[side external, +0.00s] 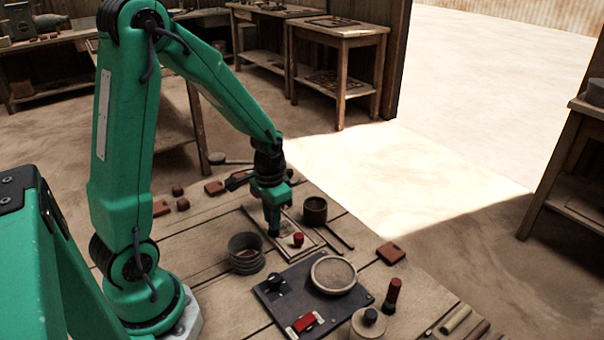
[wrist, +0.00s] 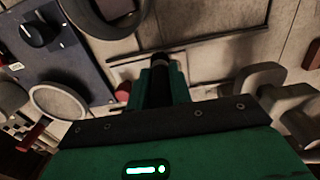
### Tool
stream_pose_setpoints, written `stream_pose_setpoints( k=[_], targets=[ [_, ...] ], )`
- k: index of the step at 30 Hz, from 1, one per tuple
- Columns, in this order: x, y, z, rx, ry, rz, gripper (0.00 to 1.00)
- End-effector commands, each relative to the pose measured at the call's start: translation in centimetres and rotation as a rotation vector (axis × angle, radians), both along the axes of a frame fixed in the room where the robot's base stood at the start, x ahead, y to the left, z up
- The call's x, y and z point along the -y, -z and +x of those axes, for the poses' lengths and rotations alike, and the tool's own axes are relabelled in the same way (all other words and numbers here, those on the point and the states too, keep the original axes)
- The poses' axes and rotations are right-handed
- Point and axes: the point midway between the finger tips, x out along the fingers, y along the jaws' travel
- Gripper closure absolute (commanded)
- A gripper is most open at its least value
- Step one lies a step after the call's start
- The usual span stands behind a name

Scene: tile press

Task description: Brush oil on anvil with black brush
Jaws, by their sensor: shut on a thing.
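My gripper (side external: 273,226) points down over a thin rectangular frame (side external: 310,250) on the wooden table. In the wrist view my gripper (wrist: 158,85) is shut on a black, upright, rod-like thing, which I take for the black brush (wrist: 158,66). Its lower end is hidden, so I cannot tell whether it touches the surface below. A small red knob (side external: 298,240) stands just right of my gripper. I cannot make out for certain which part is the anvil. The round pale-topped disc (side external: 334,274) sits on a dark panel (side external: 270,296) in front.
Reddish tiles (side external: 391,252) lie around.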

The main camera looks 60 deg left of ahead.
Motion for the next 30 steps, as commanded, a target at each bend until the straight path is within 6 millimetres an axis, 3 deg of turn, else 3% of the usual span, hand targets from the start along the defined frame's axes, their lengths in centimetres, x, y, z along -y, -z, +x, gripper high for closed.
stream_pose_setpoints(
  k=[23,30],
  targets=[
    [0.0,0.0,6.5,0.000,0.002,0.000,1.00],
    [0.0,-3.0,6.3,0.002,0.001,0.000,1.00]
  ],
)
